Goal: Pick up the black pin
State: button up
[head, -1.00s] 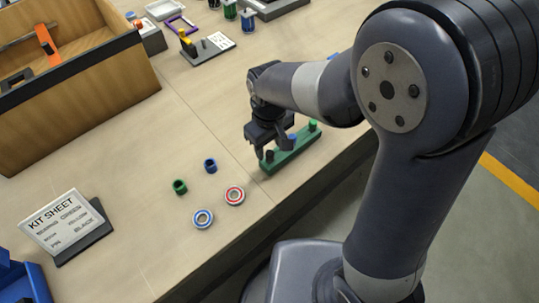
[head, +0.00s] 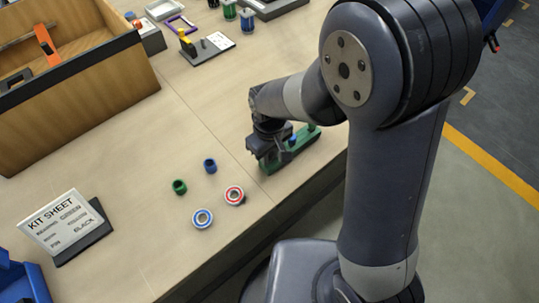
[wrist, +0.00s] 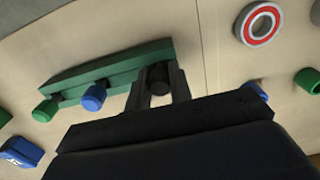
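A green rack (head: 292,152) lies near the table's right edge, and it also shows in the wrist view (wrist: 105,68). It holds a green pin (wrist: 45,110), a blue pin (wrist: 93,97) and a black pin (wrist: 159,79). My gripper (wrist: 160,82) is at the rack's near end in the head view, with its two fingers drawn in on either side of the black pin, which fills the gap between them. The pin is still at the rack; its lower part is hidden. In the head view my gripper (head: 268,160) hides the black pin.
A kit sheet (head: 62,223) stands at left. A wooden bin (head: 90,95) is at the upper left.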

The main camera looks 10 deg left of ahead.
grip_shut()
notch_tip(320, 180, up, 10)
jog(key=shift+r+p, duration=0.1)
jog(key=shift+p, duration=0.2)
dwell(0.6)
